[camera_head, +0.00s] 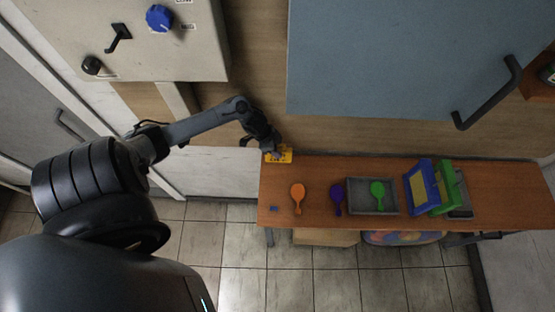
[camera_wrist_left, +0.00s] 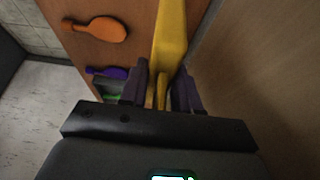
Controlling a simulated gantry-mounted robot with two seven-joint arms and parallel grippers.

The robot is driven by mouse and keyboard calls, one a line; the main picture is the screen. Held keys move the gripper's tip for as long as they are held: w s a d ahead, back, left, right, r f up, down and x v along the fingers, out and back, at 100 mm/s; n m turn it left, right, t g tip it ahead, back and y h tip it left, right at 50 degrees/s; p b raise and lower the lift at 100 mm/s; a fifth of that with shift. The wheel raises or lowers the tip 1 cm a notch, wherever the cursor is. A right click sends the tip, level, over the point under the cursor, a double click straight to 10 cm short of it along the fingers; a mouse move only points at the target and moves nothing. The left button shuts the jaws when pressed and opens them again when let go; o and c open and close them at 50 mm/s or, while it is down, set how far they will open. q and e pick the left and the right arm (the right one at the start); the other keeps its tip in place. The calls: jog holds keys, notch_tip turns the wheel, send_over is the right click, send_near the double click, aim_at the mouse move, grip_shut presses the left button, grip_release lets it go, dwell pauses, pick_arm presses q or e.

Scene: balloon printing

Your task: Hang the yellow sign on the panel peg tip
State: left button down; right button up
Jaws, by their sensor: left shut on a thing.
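The yellow sign (camera_head: 285,156) is at the far left end of the wooden table, by the wall. My left gripper (camera_head: 272,150) is shut on it. In the left wrist view the yellow sign (camera_wrist_left: 171,45) stands between the two dark fingers of my left gripper (camera_wrist_left: 160,90). I cannot tell whether the sign touches the table. The panel (camera_head: 140,35) is at the upper left, with a black peg (camera_head: 118,38), a blue knob (camera_head: 159,18) and a black round knob (camera_head: 92,66). My right gripper is not in view.
On the table (camera_head: 330,170) lie an orange paddle (camera_head: 297,196), a purple paddle (camera_head: 337,197), a grey tray (camera_head: 358,208) with a green paddle (camera_head: 377,190), and blue and green frames (camera_head: 437,188). A blue cabinet door (camera_head: 400,60) hangs above. Tiled floor in front is clear.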

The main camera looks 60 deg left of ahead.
pick_arm(q)
notch_tip(320, 180, down, 4)
jog(key=shift+r+b, duration=0.1)
jog(key=shift+b, duration=1.1)
notch_tip(320, 180, down, 5)
jog(key=b, duration=0.4)
jog(key=shift+r+b, duration=0.15)
jog(key=shift+b, duration=0.15)
jog(key=shift+r, duration=0.1)
jog(key=c, duration=1.3)
grip_release()
jog(key=shift+f, duration=0.2)
jog(key=o, duration=0.5)
